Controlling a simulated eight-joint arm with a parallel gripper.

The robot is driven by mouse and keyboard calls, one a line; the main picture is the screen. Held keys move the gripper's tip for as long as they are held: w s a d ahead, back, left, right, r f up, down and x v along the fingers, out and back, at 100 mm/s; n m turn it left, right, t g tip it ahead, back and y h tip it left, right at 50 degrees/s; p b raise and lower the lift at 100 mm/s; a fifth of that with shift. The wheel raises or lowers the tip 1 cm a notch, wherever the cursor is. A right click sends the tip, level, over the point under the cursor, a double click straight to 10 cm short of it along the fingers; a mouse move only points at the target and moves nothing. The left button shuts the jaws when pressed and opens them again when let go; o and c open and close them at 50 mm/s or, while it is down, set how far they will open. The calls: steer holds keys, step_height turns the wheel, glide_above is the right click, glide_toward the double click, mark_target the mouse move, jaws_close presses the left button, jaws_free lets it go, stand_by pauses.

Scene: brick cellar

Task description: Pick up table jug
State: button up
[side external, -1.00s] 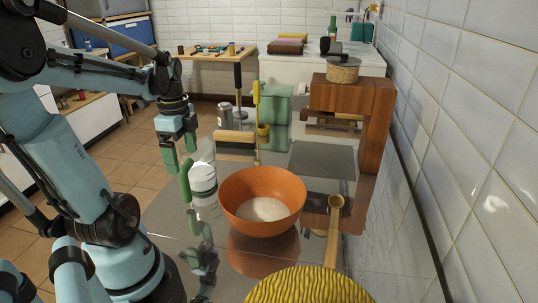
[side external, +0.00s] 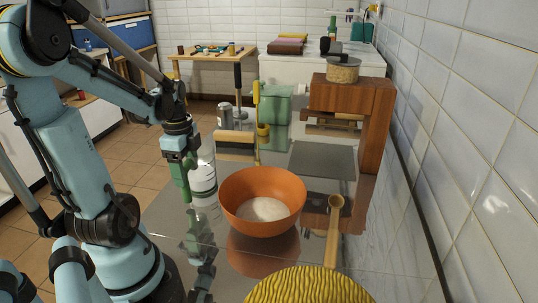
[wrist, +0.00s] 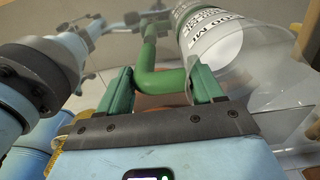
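The jug (side external: 204,187) is clear with a white printed label and a green handle. It stands upright on the reflective table, left of the orange bowl. In the wrist view the jug (wrist: 225,45) fills the upper right, and its green handle (wrist: 160,80) lies between my fingers. My gripper (side external: 183,168) points down at the jug's left side. In the wrist view my gripper (wrist: 162,90) is open, its green fingers on either side of the handle. A gap shows left of the handle; I cannot tell whether the right finger touches it.
The orange bowl (side external: 240,190) with pale contents stands close to the jug's right. A wooden spoon (side external: 333,228), a yellow ribbed item (side external: 310,286), a grey can (side external: 225,117) and a wooden stand (side external: 379,125) are also on the table.

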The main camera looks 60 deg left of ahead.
steer(key=c, duration=0.9)
steer(key=shift+o, duration=0.2)
steer(key=shift+r, duration=0.2)
